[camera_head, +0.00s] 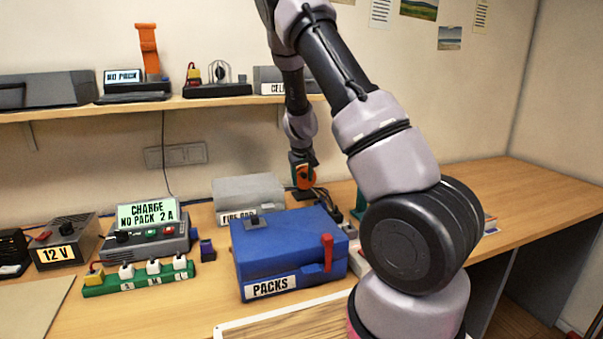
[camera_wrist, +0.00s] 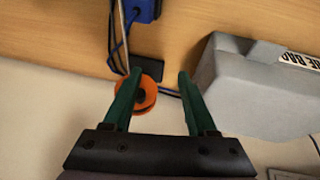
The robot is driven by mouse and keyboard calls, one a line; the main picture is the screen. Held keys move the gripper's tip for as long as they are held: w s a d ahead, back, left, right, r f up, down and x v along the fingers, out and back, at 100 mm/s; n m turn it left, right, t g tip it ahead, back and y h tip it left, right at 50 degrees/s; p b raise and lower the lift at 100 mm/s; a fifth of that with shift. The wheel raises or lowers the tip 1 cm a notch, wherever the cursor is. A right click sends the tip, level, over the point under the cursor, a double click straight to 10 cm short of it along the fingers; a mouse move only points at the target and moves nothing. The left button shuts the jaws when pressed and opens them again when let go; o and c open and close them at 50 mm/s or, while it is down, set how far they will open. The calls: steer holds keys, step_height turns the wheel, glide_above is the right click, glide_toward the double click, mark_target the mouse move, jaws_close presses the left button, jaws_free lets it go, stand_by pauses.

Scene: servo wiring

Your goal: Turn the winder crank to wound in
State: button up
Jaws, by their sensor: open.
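The winder shows as an orange reel (camera_wrist: 148,93) by a dark base (camera_wrist: 149,68) in the wrist view. In the head view the orange reel (camera_head: 306,177) is behind the blue box, at the end of my arm. My gripper (camera_wrist: 159,73) is open, with two green fingers and nothing held between them. Its left finger overlaps the left part of the reel in the picture; I cannot tell whether they touch. The right finger is clear of the reel. The crank's handle and its position cannot be made out. In the head view my gripper (camera_head: 301,161) is small and partly merged with the reel.
A grey fire bag box (camera_wrist: 255,88) stands right of the fingers; it also shows in the head view (camera_head: 247,187). Dark cables hang from a blue unit (camera_wrist: 146,8). The blue PACKS box (camera_head: 288,247) with a red lever stands in front. The right bench (camera_head: 535,185) is mostly clear.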

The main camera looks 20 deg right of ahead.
mark_target(304, 173)
steer(key=w+d, duration=0.1)
steer(key=w, duration=0.1)
steer(key=w+d, duration=0.1)
steer(key=w, duration=0.2)
steer(key=w+d, duration=0.1)
steer(key=w, duration=0.1)
steer(key=shift+w+d, duration=0.1)
steer(key=shift+w, duration=0.2)
steer(key=shift+w+d+f, duration=0.15)
steer(key=shift+w+f, duration=0.2)
steer(key=shift+f, duration=0.2)
jaws_close()
